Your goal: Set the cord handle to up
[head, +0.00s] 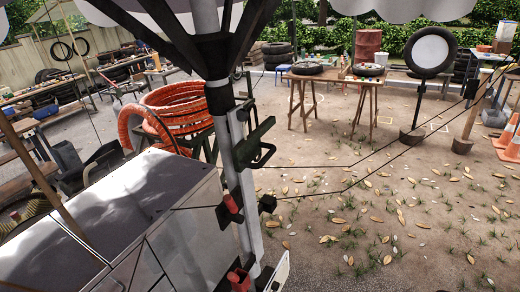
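A pale upright pole (247,210) stands left of centre, with dark canopy struts spreading from its upper part. A dark bracket with a loop-shaped grip (262,157) is fixed to the pole. Below it a short red grip (230,203) sits on black fittings, tilted. Another red fitting (239,280) shows lower on the pole, near the bottom edge. Thin dark cords run from around the pole to the right. I cannot tell for certain which part is the cord handle. My gripper is not in view.
A grey metal cabinet (110,215) fills the lower left, close to the pole. An orange coiled hose (175,112) sits behind it. Wooden stands with tyres (307,69) and a round disc stand (431,50) are farther back. Leaf-strewn ground at right is open, crossed by the cords.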

